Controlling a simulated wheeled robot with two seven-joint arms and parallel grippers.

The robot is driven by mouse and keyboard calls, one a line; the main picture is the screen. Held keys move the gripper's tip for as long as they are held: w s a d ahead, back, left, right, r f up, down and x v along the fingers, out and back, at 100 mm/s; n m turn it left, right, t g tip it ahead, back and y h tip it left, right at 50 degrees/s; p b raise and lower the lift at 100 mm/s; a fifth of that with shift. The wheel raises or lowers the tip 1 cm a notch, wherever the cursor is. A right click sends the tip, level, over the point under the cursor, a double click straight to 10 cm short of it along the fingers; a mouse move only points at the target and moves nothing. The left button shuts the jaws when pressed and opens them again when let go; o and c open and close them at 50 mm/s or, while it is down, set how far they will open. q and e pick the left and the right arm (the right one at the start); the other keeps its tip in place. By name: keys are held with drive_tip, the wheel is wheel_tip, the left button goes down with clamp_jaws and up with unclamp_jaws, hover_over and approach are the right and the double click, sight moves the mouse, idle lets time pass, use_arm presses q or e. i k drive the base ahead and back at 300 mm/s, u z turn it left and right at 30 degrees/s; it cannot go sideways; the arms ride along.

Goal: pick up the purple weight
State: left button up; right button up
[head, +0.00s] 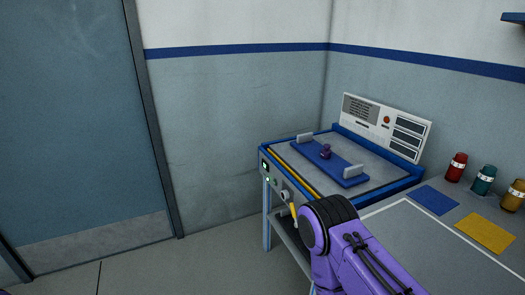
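My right arm comes in from the bottom right, in front of the bench. Its purple and black links cover part of the bench front. The fingers of my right gripper do not show. My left gripper is outside the picture.
The bench (393,186) has a control panel (386,125) at its back. Red (456,168), teal (484,180) and yellow (514,195) weights stand on the grey counter at right, behind blue (433,200) and yellow (485,233) squares. Open floor (190,265) lies left of the bench.

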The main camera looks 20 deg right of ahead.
sight(326, 153)
drive_tip(key=u, duration=0.15)
drive_tip(key=i, duration=3)
drive_tip(key=z, duration=3.6)
